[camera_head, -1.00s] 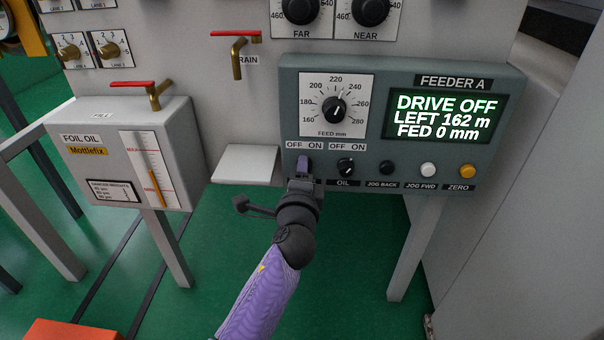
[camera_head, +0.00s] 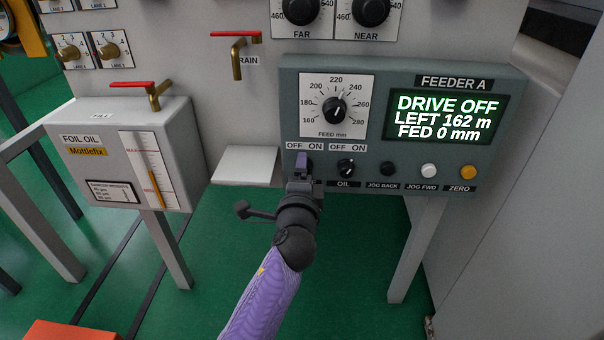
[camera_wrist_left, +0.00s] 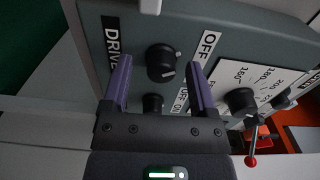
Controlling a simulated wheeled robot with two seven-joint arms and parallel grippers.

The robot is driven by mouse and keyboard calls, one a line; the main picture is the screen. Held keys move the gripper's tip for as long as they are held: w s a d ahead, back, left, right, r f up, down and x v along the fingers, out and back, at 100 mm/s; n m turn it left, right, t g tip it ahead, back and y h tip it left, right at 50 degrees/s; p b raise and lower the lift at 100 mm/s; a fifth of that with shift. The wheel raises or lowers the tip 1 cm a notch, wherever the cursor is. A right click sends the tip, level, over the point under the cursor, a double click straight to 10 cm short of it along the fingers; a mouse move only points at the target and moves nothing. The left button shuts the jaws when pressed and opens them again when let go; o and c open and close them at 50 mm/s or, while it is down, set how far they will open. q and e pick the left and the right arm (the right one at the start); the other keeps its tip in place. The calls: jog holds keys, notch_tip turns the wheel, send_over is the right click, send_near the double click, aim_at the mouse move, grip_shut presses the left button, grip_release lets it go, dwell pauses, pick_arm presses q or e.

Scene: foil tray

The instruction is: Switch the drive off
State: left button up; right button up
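The feeder panel (camera_head: 400,75) has a lit display (camera_head: 445,117) reading DRIVE OFF, LEFT 162 m, FED 0 mm. My left gripper (camera_head: 303,160) is at the panel's lower left, in front of the drive switch, and hides it in the head view. In the left wrist view the black drive knob (camera_wrist_left: 160,62) shows beside its DRIVE label, between the two purple fingertips of my open left gripper (camera_wrist_left: 159,62). A gap shows on both sides of the knob. The OFF label (camera_wrist_left: 208,45) is to its right. My right gripper is not in view.
The feed dial (camera_head: 334,110) is above. A pale shelf (camera_head: 245,166) and the foil oil box (camera_head: 100,165) are at left.

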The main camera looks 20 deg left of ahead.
pick_arm(q)
jog(key=p+v, duration=0.3)
jog(key=v, duration=0.7)
